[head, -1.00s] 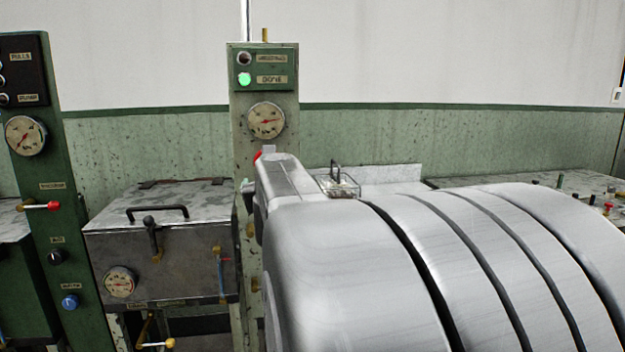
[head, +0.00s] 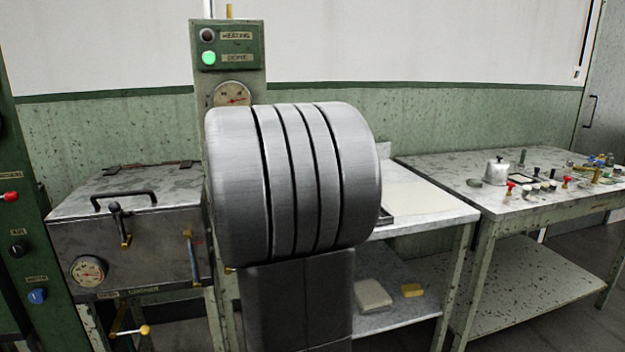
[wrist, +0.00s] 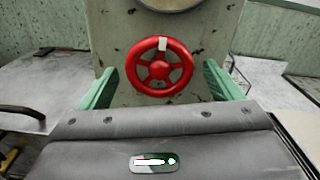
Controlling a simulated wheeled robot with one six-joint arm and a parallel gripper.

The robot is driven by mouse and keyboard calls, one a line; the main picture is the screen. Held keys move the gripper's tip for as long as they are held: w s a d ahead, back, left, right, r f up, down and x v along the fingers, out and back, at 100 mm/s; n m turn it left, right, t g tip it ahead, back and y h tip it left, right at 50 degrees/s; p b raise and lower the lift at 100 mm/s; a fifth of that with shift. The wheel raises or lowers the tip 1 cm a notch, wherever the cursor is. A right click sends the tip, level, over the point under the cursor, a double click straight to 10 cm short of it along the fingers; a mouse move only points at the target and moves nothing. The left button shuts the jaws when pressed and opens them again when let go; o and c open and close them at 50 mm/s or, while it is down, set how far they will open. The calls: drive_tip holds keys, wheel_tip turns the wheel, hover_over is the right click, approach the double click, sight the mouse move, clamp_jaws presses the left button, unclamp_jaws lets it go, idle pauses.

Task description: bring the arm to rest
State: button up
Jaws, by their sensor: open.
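My arm fills the middle of the head view as a large grey ribbed link on a dark column, and it hides what lies behind it. My gripper (wrist: 157,90) shows in the wrist view, with its two green fingers apart and nothing between them. Beyond the fingers a red handwheel (wrist: 160,67) with a white mark at its top sits on a pale worn post. I cannot tell the gap between fingers and wheel. In the head view the gripper and the wheel are hidden behind my arm.
A green post (head: 228,75) carries a lit green lamp labelled DONE. A metal lidded basin (head: 140,255) stands at the left. A marble-topped table (head: 425,205) and a bench (head: 465,172) with several small fittings stand at the right. Wall space above is free.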

drive_tip(key=shift+x, duration=0.85)
